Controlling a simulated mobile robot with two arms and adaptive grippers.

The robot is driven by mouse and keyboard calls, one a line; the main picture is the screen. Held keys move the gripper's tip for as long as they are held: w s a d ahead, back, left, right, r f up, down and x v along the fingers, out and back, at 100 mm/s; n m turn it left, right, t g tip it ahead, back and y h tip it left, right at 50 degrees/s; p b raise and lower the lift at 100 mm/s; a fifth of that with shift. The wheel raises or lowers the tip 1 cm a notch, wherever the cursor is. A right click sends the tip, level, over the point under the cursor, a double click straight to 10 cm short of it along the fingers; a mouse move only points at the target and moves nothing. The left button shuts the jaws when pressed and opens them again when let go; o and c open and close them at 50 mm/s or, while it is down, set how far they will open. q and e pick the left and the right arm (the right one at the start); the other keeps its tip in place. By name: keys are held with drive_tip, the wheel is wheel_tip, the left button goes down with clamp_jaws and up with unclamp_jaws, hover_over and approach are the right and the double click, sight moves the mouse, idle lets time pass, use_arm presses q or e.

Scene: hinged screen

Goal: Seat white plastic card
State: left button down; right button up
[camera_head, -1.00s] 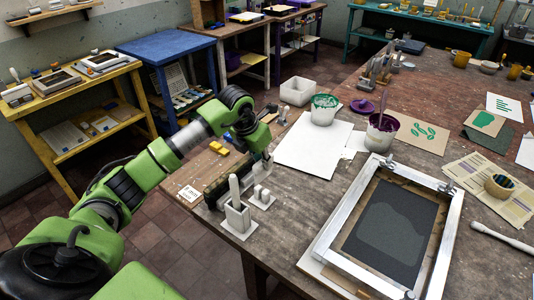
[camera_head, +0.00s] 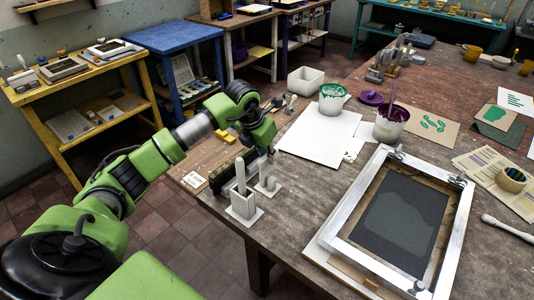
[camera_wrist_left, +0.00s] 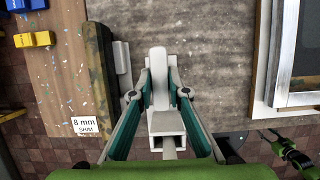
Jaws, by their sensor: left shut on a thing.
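My left gripper (camera_head: 265,154) is shut on a pale, narrow piece, which I take to be the white plastic card (camera_wrist_left: 158,68). In the left wrist view the gripper's fingers (camera_wrist_left: 158,90) stand on both sides of it. In the head view the held piece is small and mostly hidden by the gripper, just above or at a small white stand (camera_head: 268,185) with short posts. I cannot tell whether it touches the stand. A white box holder (camera_head: 243,207) with an upright grey-white handle is nearer the table edge. In the left wrist view, part of my right arm (camera_wrist_left: 290,147) shows at lower right.
A dark, long block (camera_head: 228,170) lies left of the stand, beside the "8 mm shim" label (camera_head: 194,180). A white-framed screen (camera_head: 335,225) fills the right front. White paper (camera_head: 315,133), a green-paint tub (camera_head: 332,99) and a purple-paint tub (camera_head: 390,122) stand behind.

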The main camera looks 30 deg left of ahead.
sight(268, 173)
use_arm(q)
drive_tip(key=shift+f, duration=0.1)
idle(0.7)
drive_tip(key=shift+f, duration=0.1)
idle(0.5)
drive_tip(key=shift+f+b, duration=0.85)
drive_tip(key=shift+b, duration=0.1)
drive_tip(key=shift+f+b, duration=1.7)
drive_tip(key=shift+f, duration=0.45)
drive_tip(key=c, duration=1.9)
unclamp_jaws()
drive_tip(key=shift+r, duration=0.1)
